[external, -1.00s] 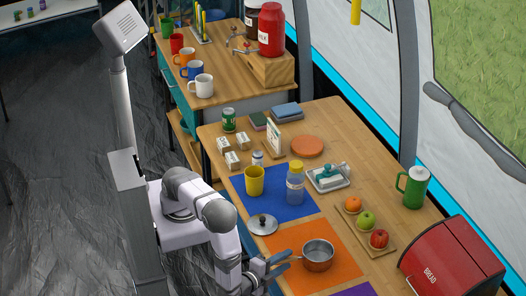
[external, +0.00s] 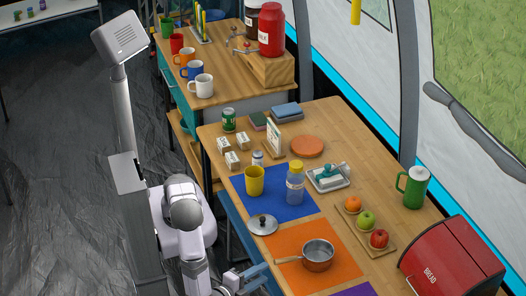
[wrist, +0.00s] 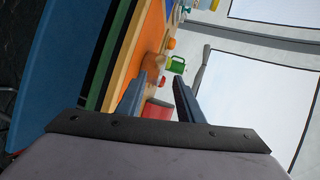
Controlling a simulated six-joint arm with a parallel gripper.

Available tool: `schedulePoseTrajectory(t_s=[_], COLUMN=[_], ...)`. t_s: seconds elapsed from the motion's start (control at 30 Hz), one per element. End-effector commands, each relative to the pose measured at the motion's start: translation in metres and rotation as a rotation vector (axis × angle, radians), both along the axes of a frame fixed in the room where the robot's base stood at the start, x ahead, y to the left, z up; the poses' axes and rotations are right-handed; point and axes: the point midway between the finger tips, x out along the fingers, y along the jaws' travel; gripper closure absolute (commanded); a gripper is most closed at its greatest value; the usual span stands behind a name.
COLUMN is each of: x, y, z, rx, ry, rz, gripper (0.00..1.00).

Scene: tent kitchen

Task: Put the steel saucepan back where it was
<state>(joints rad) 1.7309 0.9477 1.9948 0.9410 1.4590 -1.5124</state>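A yellow cup (external: 254,181) and a bottle (external: 295,187) stand on the blue mat (external: 275,205). A fruit board (external: 377,250) and red bread box (external: 453,262) are to the right. A purple mat (external: 355,290) lies below the orange one.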

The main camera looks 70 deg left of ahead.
Motion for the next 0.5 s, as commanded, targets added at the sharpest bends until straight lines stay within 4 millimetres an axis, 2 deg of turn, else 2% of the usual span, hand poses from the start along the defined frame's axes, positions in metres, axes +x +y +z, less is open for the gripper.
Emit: schedulePoseTrajectory(t_s=[0.33,0.5], x=[-0.002,0.011], y=[0.0,0.018], z=[0.001,0.004], rx=[0.001,0.014], ry=[0.007,0.074], rz=[0.01,0.106], gripper=[0.66,0.66])
